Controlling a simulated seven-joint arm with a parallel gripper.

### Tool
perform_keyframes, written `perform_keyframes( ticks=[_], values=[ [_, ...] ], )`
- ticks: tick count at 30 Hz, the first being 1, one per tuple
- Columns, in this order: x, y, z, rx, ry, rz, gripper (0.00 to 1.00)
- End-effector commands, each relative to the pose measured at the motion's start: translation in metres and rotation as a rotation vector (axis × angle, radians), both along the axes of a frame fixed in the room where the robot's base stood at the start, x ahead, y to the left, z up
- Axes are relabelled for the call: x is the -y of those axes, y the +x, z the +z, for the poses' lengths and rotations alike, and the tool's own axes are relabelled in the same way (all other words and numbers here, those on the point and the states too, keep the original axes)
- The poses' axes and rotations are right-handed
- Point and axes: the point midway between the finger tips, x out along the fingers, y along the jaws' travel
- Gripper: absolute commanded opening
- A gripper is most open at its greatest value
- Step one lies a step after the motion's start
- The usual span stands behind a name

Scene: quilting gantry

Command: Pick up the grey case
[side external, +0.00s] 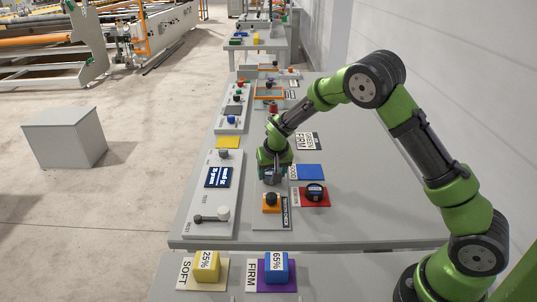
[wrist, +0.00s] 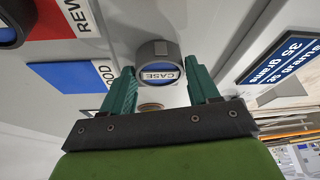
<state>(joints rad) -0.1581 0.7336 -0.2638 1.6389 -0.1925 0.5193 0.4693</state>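The grey case (wrist: 158,50) is a short round piece with a white and blue label reading CASE. In the wrist view it sits just ahead of my fingertips, roughly centred in the gap. My gripper (wrist: 162,72) has its two green fingers apart, with no visible contact on the case. In the side external view my gripper (side external: 269,172) points down over the table, left of the blue pad. The case is mostly hidden by the gripper there.
A blue pad (side external: 306,172) and a red pad (side external: 326,202) holding a dark round piece (side external: 315,191) lie to the right. An orange block with a dark knob (side external: 271,200) stands close in front. A panel with a display (side external: 218,177) and lever is left. The table's right side is clear.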

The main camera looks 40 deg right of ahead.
Motion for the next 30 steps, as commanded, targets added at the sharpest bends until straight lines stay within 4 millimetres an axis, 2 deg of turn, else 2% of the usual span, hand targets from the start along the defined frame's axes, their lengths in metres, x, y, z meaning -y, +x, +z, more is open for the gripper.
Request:
perform_keyframes(
  ticks=[1,6,7,17,25,30],
  values=[
    [0.0,0.0,0.0,0.0,0.0,0.0,0.52],
    [0.0,0.0,0.0,0.0,0.0,0.0,0.26],
    [0.0,0.0,0.0,0.0,0.0,0.0,0.25],
    [0.0,0.0,0.005,0.002,-0.001,0.001,0.25],
    [0.0,-0.001,0.04,0.004,0.0,0.001,0.25],
    [-0.005,-0.039,0.04,-0.001,0.0,0.002,0.25]
  ],
)
